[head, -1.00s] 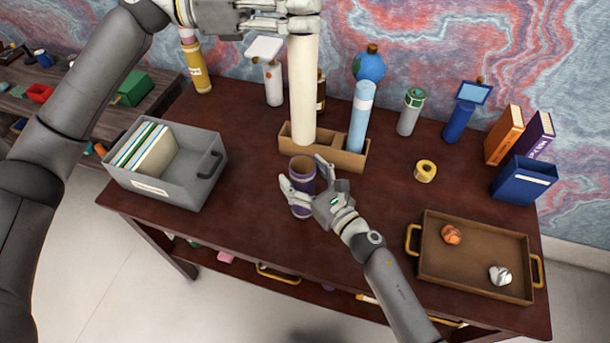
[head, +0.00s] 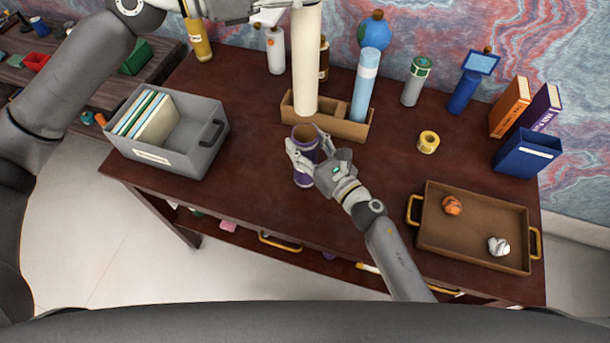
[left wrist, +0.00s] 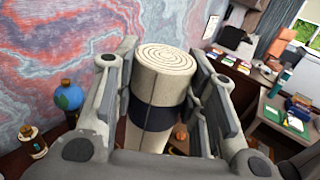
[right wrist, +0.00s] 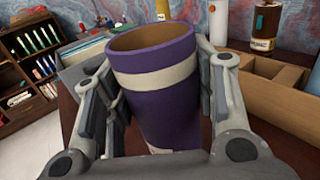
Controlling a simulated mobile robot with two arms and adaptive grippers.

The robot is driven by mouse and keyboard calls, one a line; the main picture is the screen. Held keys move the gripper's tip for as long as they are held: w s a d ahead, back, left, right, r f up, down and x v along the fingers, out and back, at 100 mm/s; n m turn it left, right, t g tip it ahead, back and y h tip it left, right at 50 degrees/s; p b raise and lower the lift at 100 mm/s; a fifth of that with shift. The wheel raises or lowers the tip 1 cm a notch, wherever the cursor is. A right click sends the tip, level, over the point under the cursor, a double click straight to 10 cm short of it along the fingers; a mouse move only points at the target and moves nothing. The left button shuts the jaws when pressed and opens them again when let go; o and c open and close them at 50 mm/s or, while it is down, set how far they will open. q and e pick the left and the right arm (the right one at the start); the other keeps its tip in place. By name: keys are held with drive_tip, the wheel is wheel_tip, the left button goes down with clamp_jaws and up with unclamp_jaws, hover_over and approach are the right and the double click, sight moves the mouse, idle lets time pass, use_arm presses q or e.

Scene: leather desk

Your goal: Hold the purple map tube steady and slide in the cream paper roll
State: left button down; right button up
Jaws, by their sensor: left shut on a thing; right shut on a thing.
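The purple map tube (head: 304,170) stands upright on the desk with its open brown mouth facing up. My right gripper (head: 306,150) is shut around its sides; the right wrist view shows the tube (right wrist: 158,100) between both fingers, its inside empty as far as I can see. The cream paper roll (head: 306,62) is upright, above and behind the tube, over the brown divided box. My left gripper is shut on its upper end, at the top edge of the head view; the left wrist view shows the roll's spiral end (left wrist: 166,60) and a dark band between the fingers.
The brown divided box (head: 345,128) holding a light blue roll (head: 362,85) stands just behind the tube. A grey file bin (head: 190,150) is at left, a brown tray (head: 430,232) at right. Yellow tape (head: 428,141) lies nearby. Desk space between bin and tube is clear.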

sight(304, 113)
use_arm(q)
drive_tip(key=shift+t, duration=0.3)
drive_tip(key=f, duration=2.7)
drive_tip(key=shift+s+f, duration=0.25)
drive_tip(key=shift+f, duration=0.1)
drive_tip(key=c, duration=0.9)
unclamp_jaws()
drive_tip(key=shift+f, duration=0.1)
drive_tip(key=shift+a, duration=0.1)
drive_tip(key=v, duration=1.2)
drive_tip(key=shift+r, duration=0.3)
